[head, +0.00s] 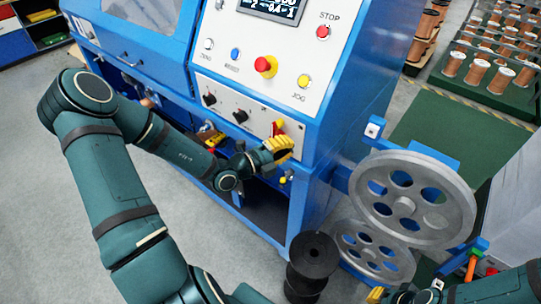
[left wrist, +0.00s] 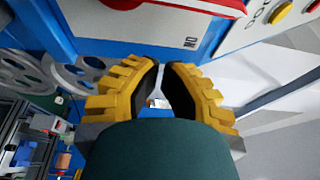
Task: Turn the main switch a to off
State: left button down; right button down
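The main switch (head: 279,127), a red handle with some yellow by it, sits low on the right of the blue machine's white front panel. A large red part (left wrist: 175,8), apparently its handle, is cut off by the top edge of the left wrist view, with small lettering like "ON" below it. My left gripper (head: 277,148) has yellow fingers just below the switch and partly hides it. In the left wrist view its fingertips (left wrist: 161,68) are close together with a narrow empty gap, not around the handle. My right gripper (head: 375,295) shows only partly at the bottom edge.
Black knobs (head: 240,116) lie left of the switch. A red mushroom button (head: 265,65) and a yellow button (head: 304,81) are above. Grey pulley wheels (head: 412,198) stand to the right, and a black spool (head: 311,258) below.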

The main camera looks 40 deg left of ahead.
aim_at(272, 131)
pick_arm(q)
jog(key=shift+w+a+r, duration=0.1)
jog(key=shift+w+a, duration=0.15)
jog(key=shift+a, duration=0.7)
jog(key=shift+w+a, duration=0.25)
jog(key=shift+a, duration=0.65)
jog(key=shift+a+r+n+t+p, duration=0.35)
jog(key=shift+n+p, duration=0.65)
jog(key=shift+p, duration=1.3)
jog(key=n+p, duration=0.1)
jog(key=p, duration=0.1)
jog(key=a+n+t+p, duration=0.1)
jog(key=p, duration=0.1)
jog(key=n+p, duration=0.2)
jog(key=shift+a+r+t, duration=0.2)
jog(key=shift+r+t, duration=0.05)
jog(key=n, duration=0.1)
jog(key=n+p, duration=0.1)
jog(key=shift+w+a+f+n+t, duration=0.1)
jog(key=shift+a+f+n+t, duration=0.05)
jog(key=shift+a+n+t, duration=0.2)
jog(key=shift+a+p, duration=0.3)
jog(key=shift+p, duration=0.25)
jog(key=shift+f, duration=0.1)
